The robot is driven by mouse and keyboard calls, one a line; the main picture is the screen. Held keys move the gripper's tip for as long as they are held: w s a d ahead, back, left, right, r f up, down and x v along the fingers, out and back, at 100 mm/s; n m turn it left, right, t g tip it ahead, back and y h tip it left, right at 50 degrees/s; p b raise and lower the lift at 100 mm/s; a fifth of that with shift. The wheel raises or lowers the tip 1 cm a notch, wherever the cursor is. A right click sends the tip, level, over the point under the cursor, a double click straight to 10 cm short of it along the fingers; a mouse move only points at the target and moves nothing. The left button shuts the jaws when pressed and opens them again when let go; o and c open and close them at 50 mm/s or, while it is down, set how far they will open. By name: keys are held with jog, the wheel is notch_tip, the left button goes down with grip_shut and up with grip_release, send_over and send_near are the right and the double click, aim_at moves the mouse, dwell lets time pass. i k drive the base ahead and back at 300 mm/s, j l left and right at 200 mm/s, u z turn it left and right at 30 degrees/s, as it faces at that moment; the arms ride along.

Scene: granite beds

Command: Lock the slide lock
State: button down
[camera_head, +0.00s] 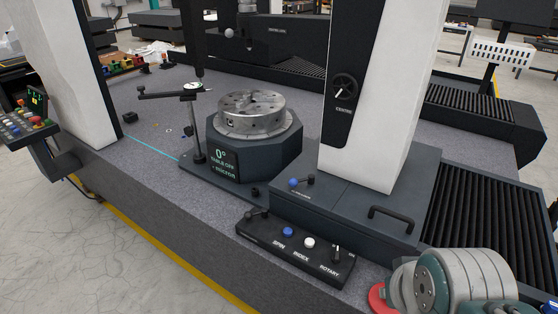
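A small lever with a blue knob (293,183) and a dark handle (311,180) lies on top of the dark slide housing (345,205), at the foot of the white column. It may be the slide lock, but the marking beside it is too small to read, and I cannot tell whether it is locked. Parts of my arm show at the bottom right, well apart from the lever. My gripper's fingers are not visible.
A control box (295,250) marked SPIN, INDEX and ROTARY stands in front of the housing. A dark loop handle (391,217) is to the right. A rotary table (251,115) and a dial indicator stand (196,130) are behind left. The white column (380,100) rises close behind the lever.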

aim_at(293, 183)
jog(key=i+j, duration=0.15)
jog(key=j, duration=0.15)
jog(key=i+j+z, duration=0.15)
jog(key=j, duration=0.2)
jog(key=i+j, duration=0.1)
jog(key=j, duration=0.2)
jog(key=i+j+z, duration=0.1)
jog(key=j, duration=0.25)
